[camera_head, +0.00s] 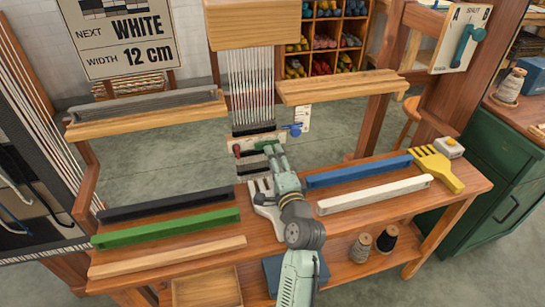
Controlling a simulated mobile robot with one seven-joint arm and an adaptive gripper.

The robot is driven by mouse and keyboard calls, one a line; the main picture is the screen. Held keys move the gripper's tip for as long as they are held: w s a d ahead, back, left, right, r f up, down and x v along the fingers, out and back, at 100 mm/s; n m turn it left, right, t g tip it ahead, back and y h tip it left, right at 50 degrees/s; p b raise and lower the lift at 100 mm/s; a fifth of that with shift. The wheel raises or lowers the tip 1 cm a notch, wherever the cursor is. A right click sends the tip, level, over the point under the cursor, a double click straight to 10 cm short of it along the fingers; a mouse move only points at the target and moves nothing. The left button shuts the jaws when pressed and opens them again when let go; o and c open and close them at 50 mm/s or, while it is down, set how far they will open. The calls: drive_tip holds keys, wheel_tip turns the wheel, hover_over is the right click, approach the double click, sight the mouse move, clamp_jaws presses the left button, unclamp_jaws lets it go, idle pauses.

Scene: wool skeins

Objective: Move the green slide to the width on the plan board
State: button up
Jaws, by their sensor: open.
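The plan board (128,40) at the upper left reads "NEXT WHITE" and "WIDTH 12 cm". A small green piece, which looks like the green slide (264,145), sits on a pale rail (244,147) below the hanging warp threads. A red piece (237,151) is at the rail's left end and a blue knob (295,130) at its right. My gripper (272,151) is open at the green slide, partly covering it. I cannot tell whether they touch. Any width marks on the rail are too small to read.
On the wooden bench lie a long green bar (165,230), a dark bar (165,204), a blue bar (358,171), a white bar (374,195) and a yellow comb (438,168). A white comb (268,207) lies beside my arm. Wooden beams flank the warp.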

drive_tip(key=v, duration=0.5)
drive_tip(key=shift+s+d, duration=0.1)
drive_tip(key=shift+s, duration=0.1)
